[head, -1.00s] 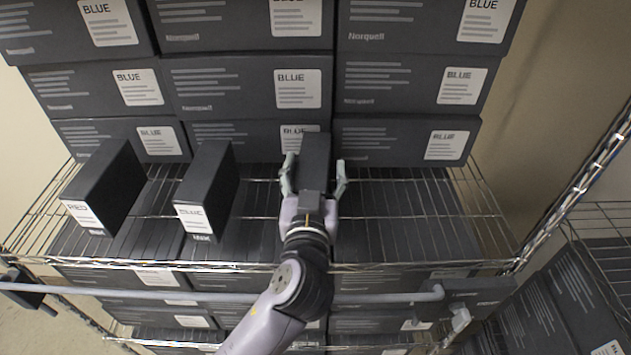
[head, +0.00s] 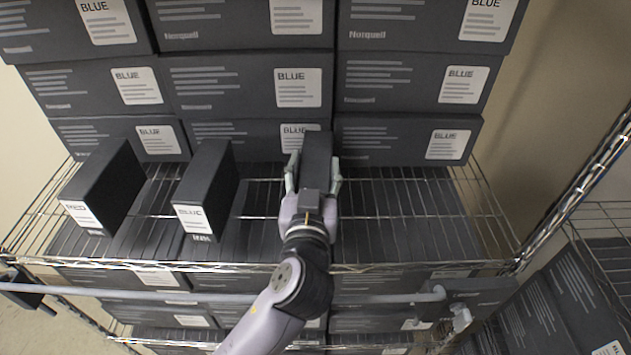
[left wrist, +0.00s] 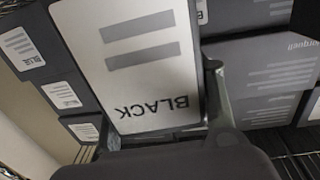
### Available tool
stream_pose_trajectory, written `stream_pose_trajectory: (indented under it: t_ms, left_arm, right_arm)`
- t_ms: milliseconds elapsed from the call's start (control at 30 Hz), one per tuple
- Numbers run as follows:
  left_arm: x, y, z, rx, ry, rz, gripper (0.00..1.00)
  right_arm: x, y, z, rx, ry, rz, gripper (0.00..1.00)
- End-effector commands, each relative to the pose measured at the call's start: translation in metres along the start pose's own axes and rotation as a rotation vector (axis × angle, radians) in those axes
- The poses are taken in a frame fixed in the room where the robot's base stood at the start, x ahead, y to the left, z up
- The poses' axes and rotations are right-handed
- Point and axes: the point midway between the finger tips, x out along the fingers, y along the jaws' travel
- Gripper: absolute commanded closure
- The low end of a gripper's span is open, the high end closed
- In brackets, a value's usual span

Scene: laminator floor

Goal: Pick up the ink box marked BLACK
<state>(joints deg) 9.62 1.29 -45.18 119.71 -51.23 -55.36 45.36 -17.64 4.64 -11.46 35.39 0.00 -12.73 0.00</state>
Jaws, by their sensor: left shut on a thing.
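The ink box marked BLACK (head: 317,152) stands on the wire shelf, in front of the stacked boxes. Its white label with BLACK upside down fills much of the left wrist view (left wrist: 135,75). My left gripper (head: 314,172) is shut on this box, with one finger along each side; one finger also shows in the left wrist view at the label's right edge. The gripper hides the label in the head view. My right gripper is not in view.
A box marked RED (head: 107,185) and a box marked BLUE (head: 208,188) stand to the left on the wire shelf (head: 400,205). Stacked BLUE boxes (head: 245,85) rise close behind. A horizontal rail (head: 380,297) runs below the shelf's front edge. The shelf's right part is clear.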

Motion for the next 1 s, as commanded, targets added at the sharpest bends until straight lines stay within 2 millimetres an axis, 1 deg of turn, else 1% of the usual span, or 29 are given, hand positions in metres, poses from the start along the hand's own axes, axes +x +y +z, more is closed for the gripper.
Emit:
stream_pose_trajectory:
  t_ms: [267, 367, 467, 733, 800, 867, 900, 1000]
  left_arm:
    - [0.0, 0.001, -0.003, -0.002, 0.006, 0.002, 1.0]
    - [0.0, 0.0, -0.006, -0.002, 0.006, 0.001, 1.0]
    - [0.0, 0.0, -0.017, -0.003, 0.006, 0.001, 1.0]
    - [0.0, 0.0, -0.066, -0.004, 0.006, -0.001, 1.0]
    - [0.0, 0.0, -0.078, -0.006, 0.007, 0.001, 1.0]
    - [0.0, 0.0, -0.087, -0.005, 0.008, 0.0, 1.0]
    - [0.0, 0.0, -0.089, -0.006, 0.009, -0.001, 1.0]
    - [0.0, 0.0, -0.098, -0.005, 0.007, -0.001, 1.0]
  right_arm:
    - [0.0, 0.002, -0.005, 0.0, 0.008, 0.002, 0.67]
    - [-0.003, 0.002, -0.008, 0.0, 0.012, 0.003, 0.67]
    - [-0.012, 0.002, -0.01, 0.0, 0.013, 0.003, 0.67]
    - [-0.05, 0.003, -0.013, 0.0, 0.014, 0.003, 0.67]
    - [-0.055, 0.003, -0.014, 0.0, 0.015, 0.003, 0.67]
    - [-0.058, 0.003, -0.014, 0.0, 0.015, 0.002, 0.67]
    - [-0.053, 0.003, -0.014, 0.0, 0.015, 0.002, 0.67]
    - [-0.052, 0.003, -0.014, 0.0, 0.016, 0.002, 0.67]
